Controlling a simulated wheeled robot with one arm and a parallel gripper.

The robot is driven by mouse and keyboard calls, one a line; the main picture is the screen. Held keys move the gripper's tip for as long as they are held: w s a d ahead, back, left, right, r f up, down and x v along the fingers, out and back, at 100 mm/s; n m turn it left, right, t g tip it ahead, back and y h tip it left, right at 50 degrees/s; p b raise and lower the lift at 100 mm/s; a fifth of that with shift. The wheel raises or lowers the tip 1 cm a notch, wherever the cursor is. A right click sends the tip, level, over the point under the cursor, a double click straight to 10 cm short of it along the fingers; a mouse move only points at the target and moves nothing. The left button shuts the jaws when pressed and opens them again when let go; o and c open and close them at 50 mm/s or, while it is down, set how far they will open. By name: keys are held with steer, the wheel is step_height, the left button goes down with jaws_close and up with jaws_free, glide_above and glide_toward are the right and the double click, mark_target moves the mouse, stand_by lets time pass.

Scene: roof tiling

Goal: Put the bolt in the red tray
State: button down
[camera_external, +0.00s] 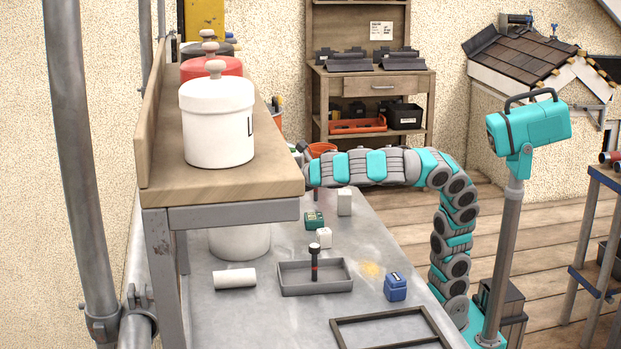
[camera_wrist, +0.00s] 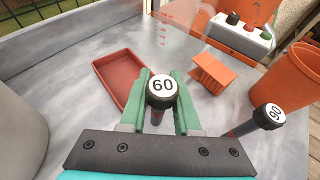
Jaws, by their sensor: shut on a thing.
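My gripper (camera_wrist: 161,76), with green fingers, is shut on a bolt (camera_wrist: 162,90) with a round black head marked 60. The bolt's lower part is mostly hidden by its head and the fingers. The red tray (camera_wrist: 118,76) lies on the grey bench just left of and beyond the fingers in the wrist view, and looks empty. The bolt's height above the bench is hard to tell. A second black-headed bolt (camera_wrist: 268,117) marked 90 stands to the right. In the external view the shelf hides my gripper's end and the red tray.
An orange bucket (camera_wrist: 295,83), an orange ribbed block (camera_wrist: 210,73) and a clear measuring cup (camera_wrist: 183,35) stand around the gripper. A grey canister (camera_wrist: 18,130) is at left. In the external view, a grey tray (camera_external: 290,289) holds an upright black-headed bolt (camera_external: 314,264). The wooden shelf (camera_external: 215,185) overhangs the bench.

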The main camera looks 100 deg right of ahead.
steer(key=w, duration=0.3)
steer(key=w+d, duration=0.1)
steer(key=w, duration=0.3)
steer(key=w+f, duration=0.1)
steer(key=w, duration=0.2)
steer(key=shift+w+d+b, duration=0.2)
steer(key=shift+w+b, duration=0.05)
steer(key=shift+b, duration=0.15)
step_height(320, 180, down, 4)
steer(key=shift+r+b, duration=0.25)
steer(key=shift+b, duration=0.45)
steer(key=shift+f+p, duration=0.25)
steer(key=shift+p, duration=0.05)
steer(key=c, duration=0.6)
jaws_free()
steer(key=shift+r+b, duration=0.15)
steer(key=shift+b, duration=0.15)
steer(key=p+v, duration=0.2)
steer(key=v, duration=1)
steer(key=shift+s, duration=0.1)
